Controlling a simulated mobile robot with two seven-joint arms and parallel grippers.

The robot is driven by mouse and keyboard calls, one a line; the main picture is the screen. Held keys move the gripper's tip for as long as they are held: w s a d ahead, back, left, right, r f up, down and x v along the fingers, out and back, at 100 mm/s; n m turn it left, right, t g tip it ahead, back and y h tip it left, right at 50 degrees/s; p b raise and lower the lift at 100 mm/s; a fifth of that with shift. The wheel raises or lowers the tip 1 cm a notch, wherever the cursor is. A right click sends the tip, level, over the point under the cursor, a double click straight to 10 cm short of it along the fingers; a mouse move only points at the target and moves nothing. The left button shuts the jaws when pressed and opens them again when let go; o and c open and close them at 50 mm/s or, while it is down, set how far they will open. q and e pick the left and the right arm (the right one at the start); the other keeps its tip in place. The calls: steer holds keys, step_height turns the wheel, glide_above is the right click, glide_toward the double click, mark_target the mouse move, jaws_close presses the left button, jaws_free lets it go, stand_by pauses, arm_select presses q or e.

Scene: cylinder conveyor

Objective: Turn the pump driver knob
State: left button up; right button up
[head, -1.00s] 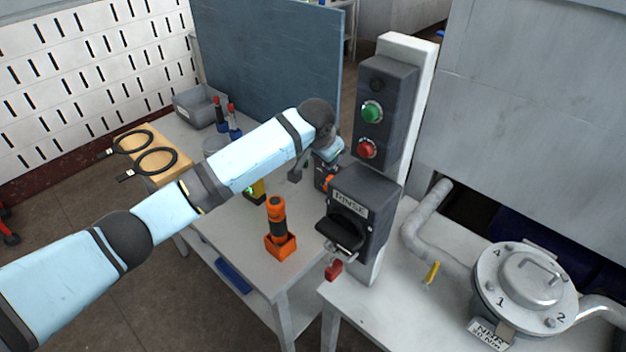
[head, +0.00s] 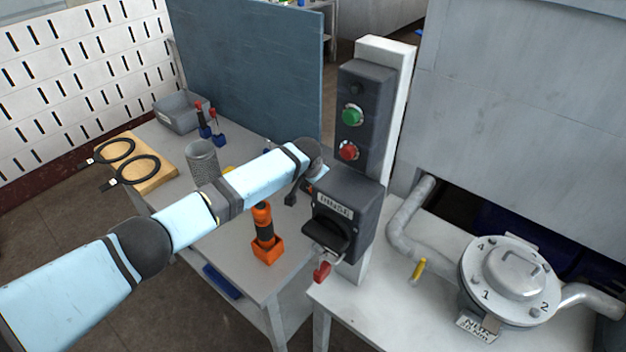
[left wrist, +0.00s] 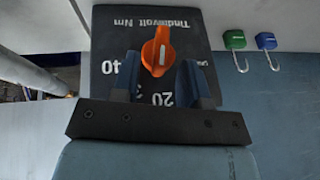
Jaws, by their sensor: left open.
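In the left wrist view, an orange knob (left wrist: 157,50) sits on a dark panel (left wrist: 105,22) with upside-down white lettering and the numbers 40 and 20. My left gripper (left wrist: 158,62) is open, with one dark finger on each side of the knob's lower part. I cannot tell whether either finger touches the knob. In the head view, my left arm reaches to the far side of the dark box marked RINSE (head: 350,200), which hides the gripper. A small orange patch (head: 309,188) shows at the box's left edge. My right gripper is not in view.
A control post has a green button (head: 352,114) and a red button (head: 348,151). An orange-and-black tool (head: 263,224) stands in an orange holder on the grey table below my arm. A lidded metal vessel (head: 512,272) stands on the right bench.

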arm_select(q)
steer(key=shift+f, duration=0.1)
jaws_close()
